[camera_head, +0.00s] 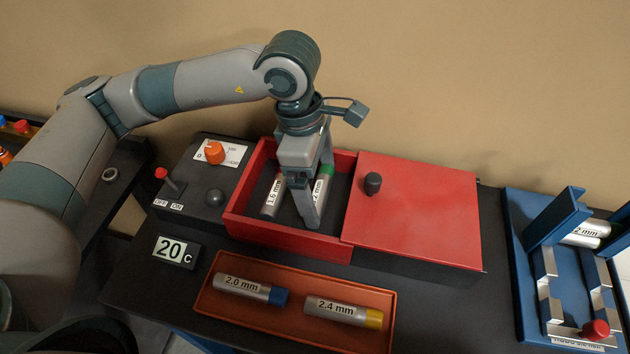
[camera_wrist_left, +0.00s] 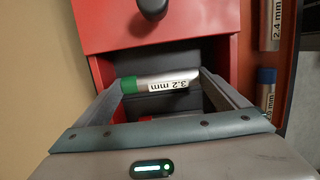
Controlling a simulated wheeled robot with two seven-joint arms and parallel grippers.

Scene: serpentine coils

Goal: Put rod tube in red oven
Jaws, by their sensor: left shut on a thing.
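The red oven (camera_head: 285,235) is open on its left side, with its red lid (camera_head: 420,215) slid to the right. My left gripper (camera_head: 316,190) reaches down into the opening. It is shut on the 3.2 mm rod tube (camera_head: 320,190), silver with a green end. In the left wrist view this tube (camera_wrist_left: 168,84) spans between the two fingers, green end at the left finger. Another silver tube, labelled about 1.6 mm (camera_head: 272,196), lies in the oven left of the gripper. My right gripper is not in view.
An orange tray (camera_head: 290,331) in front holds a 2.0 mm tube (camera_head: 248,289) with blue end and a 2.4 mm tube (camera_head: 343,311) with yellow end. A control panel (camera_head: 190,195) stands left of the oven. A blue fixture (camera_head: 525,290) holding a tube stands at right.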

